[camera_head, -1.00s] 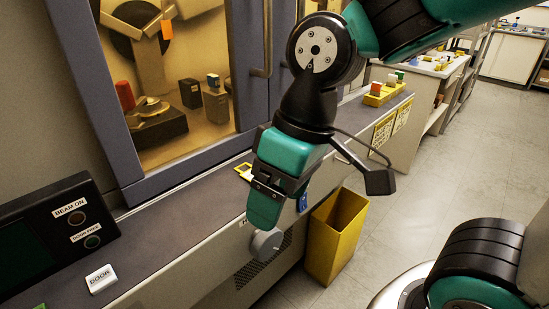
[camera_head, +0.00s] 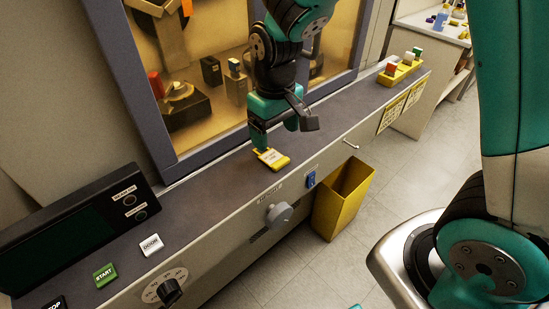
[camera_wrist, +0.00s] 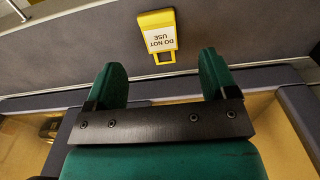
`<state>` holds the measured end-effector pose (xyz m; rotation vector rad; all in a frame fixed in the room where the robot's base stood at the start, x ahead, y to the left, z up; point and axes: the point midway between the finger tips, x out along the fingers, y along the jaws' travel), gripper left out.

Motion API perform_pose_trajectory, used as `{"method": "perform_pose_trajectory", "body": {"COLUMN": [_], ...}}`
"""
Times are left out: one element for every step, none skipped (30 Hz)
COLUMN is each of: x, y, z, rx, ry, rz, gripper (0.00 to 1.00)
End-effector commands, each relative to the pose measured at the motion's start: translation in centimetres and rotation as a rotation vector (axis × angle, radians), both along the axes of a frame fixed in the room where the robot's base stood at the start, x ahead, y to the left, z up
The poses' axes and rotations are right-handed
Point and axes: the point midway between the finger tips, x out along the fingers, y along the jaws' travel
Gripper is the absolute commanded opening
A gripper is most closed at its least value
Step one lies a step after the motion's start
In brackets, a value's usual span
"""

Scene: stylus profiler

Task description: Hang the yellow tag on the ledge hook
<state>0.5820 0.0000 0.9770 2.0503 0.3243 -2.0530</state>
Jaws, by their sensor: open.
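The yellow tag (camera_head: 272,158) lies flat on the grey ledge, near its front edge. In the wrist view the tag (camera_wrist: 159,30) shows a white "DO NOT USE" label, upside down, and an open yellow loop at its lower end. My gripper (camera_head: 275,135) is low over the ledge, on the window side of the tag. Its two green fingers are apart and empty in the wrist view (camera_wrist: 163,72), with the tag's loop beyond the gap between them. A small pale hook (camera_head: 351,145) sticks out from the ledge's front face, right of the tag.
A round grey knob (camera_head: 279,213) and a blue switch (camera_head: 311,179) are on the front panel. A yellow bin (camera_head: 342,198) stands on the floor below. A yellow rack (camera_head: 402,70) sits at the ledge's far end. The window frame (camera_head: 215,143) rises behind the ledge.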

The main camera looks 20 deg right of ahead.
Motion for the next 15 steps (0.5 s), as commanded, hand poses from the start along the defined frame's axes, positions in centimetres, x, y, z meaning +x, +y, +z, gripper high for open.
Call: {"method": "perform_pose_trajectory", "body": {"x": [0.0,0.0,0.0,0.0,0.0,0.0,0.0,0.0,-0.1,-0.1,-0.2,-0.2,-0.2,-0.2,-0.2], "y": [0.0,0.0,0.0,0.0,0.0,0.0,0.0,-0.1,-0.1,-0.1,-0.2,-0.2,-0.3,-0.3,-0.3], "z": [-0.8,-1.1,-1.4,-1.7,-1.8,-2.0,-2.2,-2.4,-2.9,-3.3,-3.8,-4.5,-4.9,-5.4,-6.0], "rx": [-0.001,-0.001,0.000,0.000,0.000,0.000,0.001,0.001,0.000,0.000,0.000,-0.001,-0.001,0.000,0.000], "ry": [0.003,0.003,0.001,0.001,0.001,0.001,0.001,0.001,0.003,0.004,0.004,0.005,0.005,0.004,0.003], "rz": [0.000,0.000,0.000,0.000,0.000,0.000,0.000,0.000,0.000,0.000,0.000,0.000,0.000,0.000,0.000], "gripper": [0.79,0.79,0.79,0.79,0.79,0.79,0.79,0.79,0.79,0.79,0.79,0.79,0.79,0.79,0.79]}}
